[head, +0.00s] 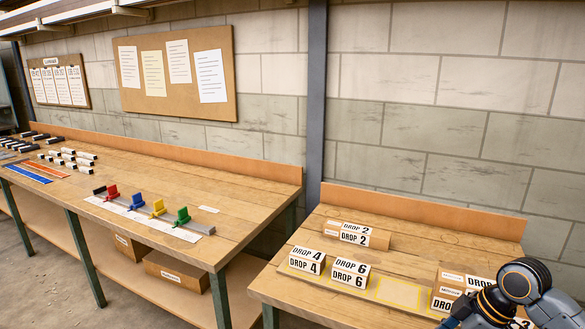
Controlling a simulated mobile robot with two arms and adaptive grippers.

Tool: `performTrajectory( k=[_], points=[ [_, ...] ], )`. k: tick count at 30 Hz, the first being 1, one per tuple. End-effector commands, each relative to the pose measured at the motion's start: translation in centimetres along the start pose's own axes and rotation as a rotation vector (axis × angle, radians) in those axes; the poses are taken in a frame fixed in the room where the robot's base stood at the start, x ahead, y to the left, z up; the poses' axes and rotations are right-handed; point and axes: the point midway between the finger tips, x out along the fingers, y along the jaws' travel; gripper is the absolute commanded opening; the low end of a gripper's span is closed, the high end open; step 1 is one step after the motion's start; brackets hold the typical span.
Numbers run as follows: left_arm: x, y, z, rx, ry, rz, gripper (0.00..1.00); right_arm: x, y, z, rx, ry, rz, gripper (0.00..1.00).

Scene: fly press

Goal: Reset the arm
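One of my arms (520,285) enters at the lower right, dark grey and black with a yellow-orange ring. It is bent over the right end of the nearer bench, in front of some boxes there. Only its joints and links show. Its gripper is out of the frame or hidden, so I cannot see what it may hold. My other arm and gripper are not in the picture. No fly press shows in this view.
The nearer wooden bench (345,230) carries cardboard boxes labelled DROP 2 (355,235), DROP 4 (306,262) and DROP 6 (350,273). A yellow-outlined square (398,292) is empty. The longer bench (235,180) holds coloured clamp-like tools (158,208). A gap separates the benches.

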Motion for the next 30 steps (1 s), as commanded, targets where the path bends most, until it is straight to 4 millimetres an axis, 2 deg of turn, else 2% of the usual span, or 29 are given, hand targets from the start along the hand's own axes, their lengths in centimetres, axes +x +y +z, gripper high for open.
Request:
performTrajectory(
  k=[7, 11, 15, 17, 20, 23, 26, 27, 29, 30],
  points=[
    [0.0, 0.1, 0.4, 0.000, -0.005, 0.001, 0.40, 3.4, 1.6, 0.9, 0.109, 0.023, 0.031, 0.81],
    [0.0, -0.1, -0.6, -0.001, 0.007, -0.002, 0.40, 5.9, 2.5, 1.8, 0.187, 0.034, 0.055, 0.81],
    [0.0, -0.3, -2.1, -0.001, 0.032, -0.004, 0.40, 9.6, 3.6, 3.5, 0.292, 0.041, 0.090, 0.81],
    [0.0, -0.4, -2.3, -0.001, 0.034, -0.005, 0.40, 11.4, 3.9, 4.5, 0.344, 0.041, 0.108, 0.81],
    [0.0, -0.3, -1.9, -0.001, 0.029, -0.004, 0.40, 15.1, 4.1, 6.6, 0.435, 0.035, 0.138, 0.81],
    [0.0, -0.2, -1.2, -0.001, 0.018, -0.002, 0.40, 19.7, 3.5, 9.7, 0.540, 0.016, 0.176, 0.81],
    [0.0, -0.1, -0.5, -0.001, 0.008, -0.001, 0.40, 25.4, 1.5, 13.9, 0.653, -0.021, 0.221, 0.81],
    [0.0, -0.1, -0.4, -0.001, 0.006, -0.001, 0.40, 27.6, 0.3, 15.7, 0.694, -0.039, 0.237, 0.81],
    [0.0, -0.1, -0.4, -0.001, 0.006, -0.001, 0.40, 30.7, -1.9, 18.4, 0.745, -0.069, 0.262, 0.81],
    [0.0, -0.1, -0.4, -0.001, 0.006, -0.001, 0.40, 32.6, -3.6, 20.1, 0.774, -0.089, 0.276, 0.81]
  ],
)
